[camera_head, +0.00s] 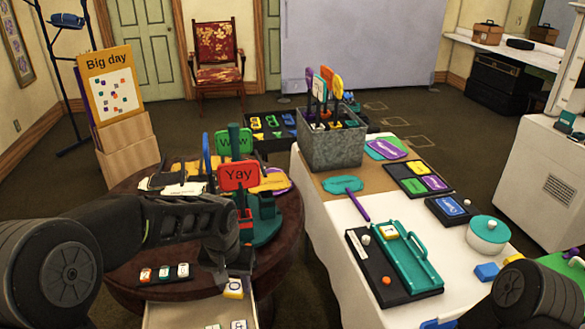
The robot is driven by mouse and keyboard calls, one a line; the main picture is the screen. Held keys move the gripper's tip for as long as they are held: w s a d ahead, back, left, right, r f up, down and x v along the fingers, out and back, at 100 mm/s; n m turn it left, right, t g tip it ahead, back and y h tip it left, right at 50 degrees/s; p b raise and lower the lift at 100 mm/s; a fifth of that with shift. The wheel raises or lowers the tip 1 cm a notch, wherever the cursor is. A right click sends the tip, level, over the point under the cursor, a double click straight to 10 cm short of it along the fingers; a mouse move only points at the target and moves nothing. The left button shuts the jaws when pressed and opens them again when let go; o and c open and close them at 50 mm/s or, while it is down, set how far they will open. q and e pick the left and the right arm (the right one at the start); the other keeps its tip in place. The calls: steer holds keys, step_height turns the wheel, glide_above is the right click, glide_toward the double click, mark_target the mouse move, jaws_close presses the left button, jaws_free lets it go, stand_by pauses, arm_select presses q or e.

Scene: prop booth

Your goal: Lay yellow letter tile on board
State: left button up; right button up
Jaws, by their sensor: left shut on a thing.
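My left gripper (222,268) points down at the front edge of the round dark table. It is shut on a yellow letter tile (233,289), which hangs just above the pale open drawer (165,314); its letter is too small to read. A small black board (143,275) with three letter tiles on it lies on the table, left of the gripper.
Several white letter tiles (239,324) lie in the drawer. A red "Yay" sign (238,177) on a teal stand rises behind my left gripper. A metal bin (331,146) of paddles and a teal pot (488,232) stand on the white table (337,243).

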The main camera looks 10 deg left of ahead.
arm_select(q)
steer(key=s+f, duration=0.4)
steer(key=f, duration=0.9)
steer(key=shift+f, duration=0.3)
steer(key=shift+w, duration=0.1)
